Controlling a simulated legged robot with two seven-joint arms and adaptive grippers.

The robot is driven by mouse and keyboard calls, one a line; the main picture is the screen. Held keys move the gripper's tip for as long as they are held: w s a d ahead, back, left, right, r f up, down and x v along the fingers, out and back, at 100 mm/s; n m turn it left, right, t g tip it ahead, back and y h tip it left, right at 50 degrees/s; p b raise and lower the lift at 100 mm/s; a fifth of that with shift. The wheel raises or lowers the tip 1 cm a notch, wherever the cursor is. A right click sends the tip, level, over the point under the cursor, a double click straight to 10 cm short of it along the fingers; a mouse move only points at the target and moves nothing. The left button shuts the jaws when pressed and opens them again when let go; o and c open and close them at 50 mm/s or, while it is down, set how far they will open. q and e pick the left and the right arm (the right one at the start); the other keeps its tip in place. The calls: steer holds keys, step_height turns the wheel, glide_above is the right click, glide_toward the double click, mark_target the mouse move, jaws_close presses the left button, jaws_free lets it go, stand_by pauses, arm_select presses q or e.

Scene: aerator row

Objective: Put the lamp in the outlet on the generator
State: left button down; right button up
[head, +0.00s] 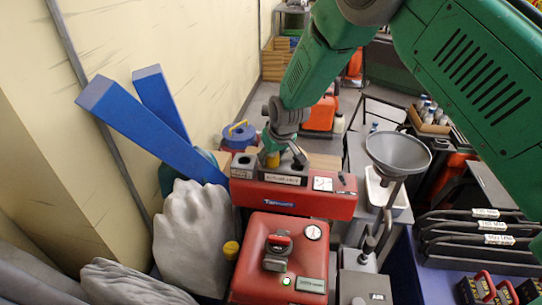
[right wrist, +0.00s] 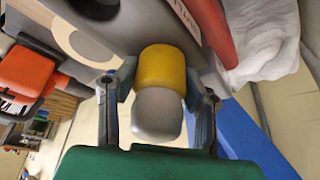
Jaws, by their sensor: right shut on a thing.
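The generator (head: 290,199) is a red box with a gauge and a grey top panel holding round outlets. One outlet (head: 244,160) shows at the left of the top; a cream ring (right wrist: 85,42) shows on grey in the right wrist view. My right gripper (head: 276,146) is over the generator's top, shut on the lamp (head: 272,160). In the right wrist view, the gripper (right wrist: 158,108) has a finger on each side of the lamp's rounded grey part (right wrist: 157,114); its yellow part (right wrist: 161,68) points at the grey panel. Whether it is seated is hidden. My left gripper is out of view.
A red tank (head: 280,254) with a gauge stands in front of the generator. A grey funnel (head: 398,153) stands to the right. Blue beams (head: 138,120) lean at the left, beside a grey sack (head: 193,235). Clutter leaves little free room.

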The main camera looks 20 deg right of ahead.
steer(key=o, duration=1.3)
steer(key=shift+c, duration=0.2)
